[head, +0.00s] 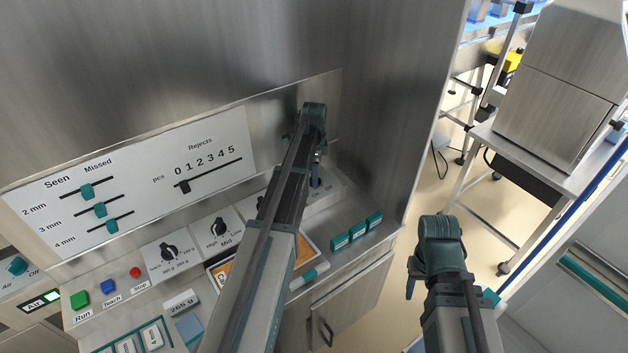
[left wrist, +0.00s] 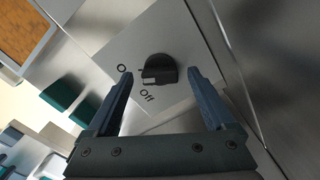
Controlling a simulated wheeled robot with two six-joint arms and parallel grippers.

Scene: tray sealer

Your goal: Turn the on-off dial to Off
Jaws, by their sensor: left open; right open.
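The on-off dial (left wrist: 160,70) is a black knob on a light plate in the left wrist view. A white mark shows at its left end, close to the label "Off" (left wrist: 147,96). Another label starting with "O" (left wrist: 122,68) is partly hidden by a finger. My left gripper (left wrist: 160,76) is open, with one finger on each side of the dial; I cannot tell whether they touch it. In the head view my left gripper (head: 316,177) points down at the panel's right end and hides the dial. My right gripper (head: 411,286) is open, away from the panel.
Black selector knobs (head: 168,251), a teal Air dial (head: 17,265), a red Stop button (head: 135,272) and sliders (head: 99,209) sit left of my left arm. Teal blocks (head: 357,230) lie along the ledge. A steel wall rises behind; a cart (head: 560,165) stands at right.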

